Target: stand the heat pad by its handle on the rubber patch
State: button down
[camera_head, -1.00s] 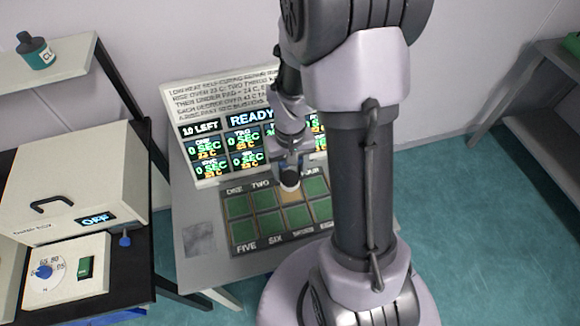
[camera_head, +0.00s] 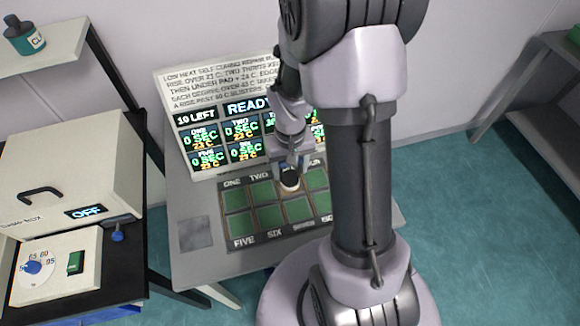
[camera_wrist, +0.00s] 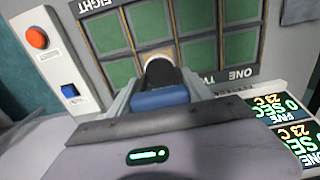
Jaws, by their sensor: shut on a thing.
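My gripper (camera_head: 289,172) is over the upper row of the mat, at the cell right of TWO. In the wrist view my gripper (camera_wrist: 160,92) is shut on a blue piece, which looks like the handle of the heat pad (camera_wrist: 160,68). The pad shows as a dark rounded body with a pale edge, beyond the blue piece. It also shows below the jaws in the head view (camera_head: 289,181). A tan cell edge (camera_wrist: 153,50) shows around it, where other cells are green. The rubber patch is mostly hidden under the pad; I cannot tell whether they touch.
The dark mat (camera_head: 272,242) has several green cells on a grey table (camera_head: 190,266). A display board (camera_head: 205,96) reading READY stands behind. A heater box (camera_head: 75,165) marked OFF is at left. A red button (camera_wrist: 37,38) and a blue switch (camera_wrist: 69,91) show in the wrist view.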

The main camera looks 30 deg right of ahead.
jog(key=shift+f+b, duration=0.55)
jog(key=shift+f, duration=0.1)
dwell(0.5)
jog(key=shift+c, duration=1.9)
grip_release()
notch_tip(320, 180, up, 18)
jog(key=p, duration=0.7)
jog(key=shift+f, duration=0.25)
